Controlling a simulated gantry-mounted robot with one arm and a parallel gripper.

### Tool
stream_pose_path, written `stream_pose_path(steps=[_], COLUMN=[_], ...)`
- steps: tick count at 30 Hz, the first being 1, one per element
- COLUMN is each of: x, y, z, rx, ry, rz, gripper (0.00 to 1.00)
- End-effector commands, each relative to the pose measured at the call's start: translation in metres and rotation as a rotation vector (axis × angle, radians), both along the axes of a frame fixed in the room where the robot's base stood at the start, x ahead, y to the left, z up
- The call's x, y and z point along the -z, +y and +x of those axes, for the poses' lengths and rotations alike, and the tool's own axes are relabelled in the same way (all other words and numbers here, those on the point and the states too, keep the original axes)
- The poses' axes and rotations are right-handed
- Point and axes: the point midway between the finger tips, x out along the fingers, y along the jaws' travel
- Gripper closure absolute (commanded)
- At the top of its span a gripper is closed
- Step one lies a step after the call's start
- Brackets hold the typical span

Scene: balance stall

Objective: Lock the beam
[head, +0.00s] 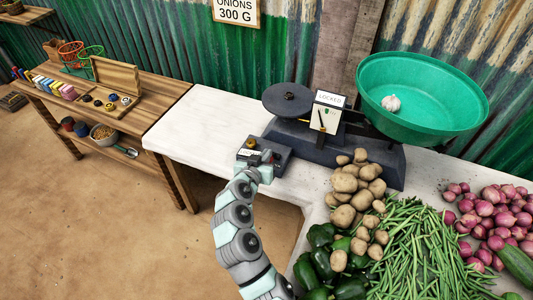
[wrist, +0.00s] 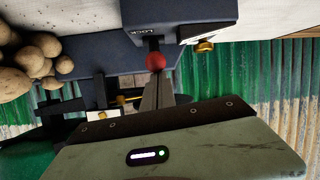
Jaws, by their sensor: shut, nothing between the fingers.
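The balance (head: 385,160) stands on the white counter, with a dark round plate (head: 270,97) on its left and a green bowl (head: 430,120) on its right. A card on it reads LOCKED (head: 330,98). A dark lock box (head: 281,150) projects from its front left; in the wrist view its face is marked LOCK (wrist: 142,30). A red knob (wrist: 155,62) sits on a lever below that label. My gripper (wrist: 158,85) is shut and empty, its fingertips right by the red knob; I cannot tell whether they touch. In the head view my gripper (head: 268,161) is at the box.
A garlic bulb (head: 391,103) lies in the bowl. Potatoes (head: 355,190), green peppers (head: 320,265), beans (head: 420,250) and onions (head: 495,215) crowd the counter to the right. A brass knob (wrist: 204,46) is beside the lever. The white counter (head: 205,125) left of the box is clear.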

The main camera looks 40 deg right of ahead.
Motion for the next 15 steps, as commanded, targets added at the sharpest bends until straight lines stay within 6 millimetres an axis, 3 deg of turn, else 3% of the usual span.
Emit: stream_pose_path(steps=[1,5,15], x=[0.014,0.013,-0.016], y=[0.004,0.007,0.048], z=[-0.001,-0.002,-0.024], rx=[-0.002,-0.003,-0.005], ry=[0.014,0.014,0.004], rz=[0.023,0.022,0.010], gripper=[1.00,1.00,1.00])
